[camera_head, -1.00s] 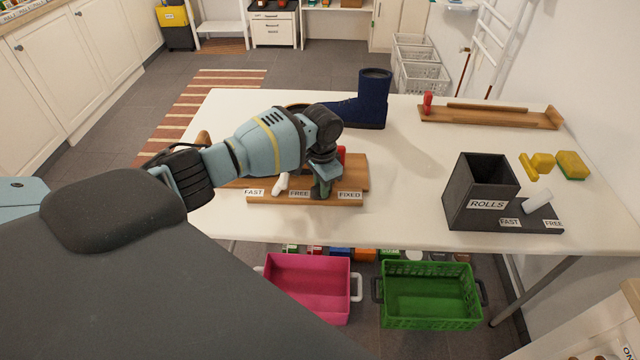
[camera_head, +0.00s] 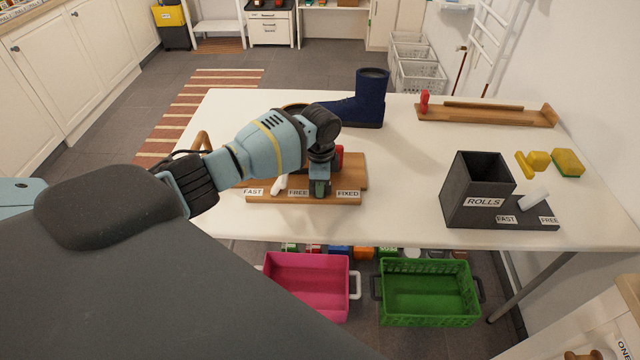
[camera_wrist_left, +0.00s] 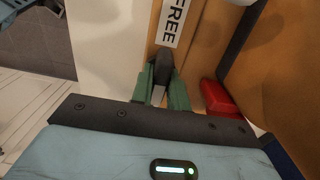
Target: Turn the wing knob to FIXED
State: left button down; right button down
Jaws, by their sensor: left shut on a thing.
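A wooden board (camera_head: 260,196) on the white table carries the labels FAST (camera_head: 253,192), FREE (camera_head: 298,193) and FIXED (camera_head: 348,194). My left gripper (camera_head: 319,188) is between FREE and FIXED in the head view. In the left wrist view its green fingers (camera_wrist_left: 163,88) are shut on a dark wing knob (camera_wrist_left: 163,65), just below the FREE label (camera_wrist_left: 173,22). The fingers hide much of the knob, so its exact pointing is hard to tell. The FIXED label is not visible in the wrist view. My right gripper is not in view.
A white lever (camera_head: 277,185) stands by FAST. A red part (camera_wrist_left: 220,98) is close beside the fingers. A navy boot (camera_head: 368,100) stands behind. A dark ROLLS box (camera_head: 470,165) is at right. Pink (camera_head: 306,300) and green (camera_head: 428,310) baskets sit below the table's front edge.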

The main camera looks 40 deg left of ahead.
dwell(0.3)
pick_arm(q)
jog(key=c, duration=1.4)
grip_release()
jog(key=shift+o, duration=0.2)
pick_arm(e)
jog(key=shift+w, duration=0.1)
pick_arm(q)
notch_tip(320, 180, up, 8)
jog(key=shift+f+p, duration=0.1)
jog(key=shift+p, duration=0.3)
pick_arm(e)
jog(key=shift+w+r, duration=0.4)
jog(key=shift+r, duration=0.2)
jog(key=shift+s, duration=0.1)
